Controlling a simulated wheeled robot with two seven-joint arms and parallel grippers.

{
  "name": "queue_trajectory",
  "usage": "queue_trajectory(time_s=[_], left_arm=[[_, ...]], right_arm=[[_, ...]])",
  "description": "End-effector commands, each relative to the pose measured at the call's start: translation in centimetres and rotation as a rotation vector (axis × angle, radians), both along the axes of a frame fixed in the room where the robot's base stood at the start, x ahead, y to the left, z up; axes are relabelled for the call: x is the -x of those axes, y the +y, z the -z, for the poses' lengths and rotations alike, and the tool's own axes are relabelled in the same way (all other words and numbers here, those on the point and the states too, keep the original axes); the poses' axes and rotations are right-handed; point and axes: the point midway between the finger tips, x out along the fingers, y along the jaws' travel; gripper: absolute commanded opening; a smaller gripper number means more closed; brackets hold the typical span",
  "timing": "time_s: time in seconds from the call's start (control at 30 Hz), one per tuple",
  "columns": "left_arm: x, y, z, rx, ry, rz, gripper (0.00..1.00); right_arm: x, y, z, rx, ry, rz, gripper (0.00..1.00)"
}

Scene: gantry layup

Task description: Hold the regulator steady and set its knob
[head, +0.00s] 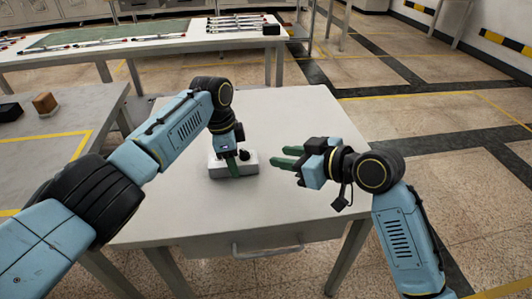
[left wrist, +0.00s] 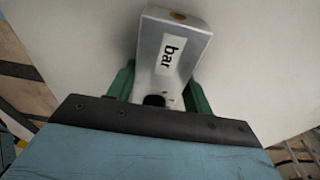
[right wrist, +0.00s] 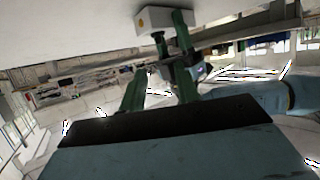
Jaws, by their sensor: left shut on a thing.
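The regulator (head: 219,170) is a small silver-grey box lying on the white table. Its side carries a white "bar" label (left wrist: 170,58) in the left wrist view. My left gripper (head: 233,166) reaches down from above and is shut on the regulator, with one green finger on each side of it. A dark knob (head: 245,154) stands on top of the box, just right of my left gripper. My right gripper (head: 288,157) is open and empty, to the right of the knob and apart from it. The regulator also shows in the right wrist view (right wrist: 150,20), partly behind a left finger.
The white table (head: 300,210) is otherwise clear, with a handle (head: 280,243) at its front edge. A side table at left holds a brown block (head: 45,103) and a black block (head: 10,112). A long bench behind holds several rods (head: 130,42).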

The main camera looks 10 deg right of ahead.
Motion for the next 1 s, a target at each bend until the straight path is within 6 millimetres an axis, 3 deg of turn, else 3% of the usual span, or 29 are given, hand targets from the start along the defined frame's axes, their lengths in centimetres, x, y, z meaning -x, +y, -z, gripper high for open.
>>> queue_trajectory(time_s=[0.27,0.7,1.0], left_arm=[[0.0,0.0,-0.1,0.001,-0.001,0.001,0.14],[0.0,0.0,-0.1,0.001,-0.001,0.001,0.14],[0.0,0.0,-0.1,0.001,-0.001,0.001,0.14]], right_arm=[[-1.9,1.7,0.9,-0.005,0.003,0.002,0.32],[-7.2,6.6,3.9,-0.002,0.002,0.002,0.32],[-8.3,7.7,4.6,0.000,0.002,0.002,0.32]])
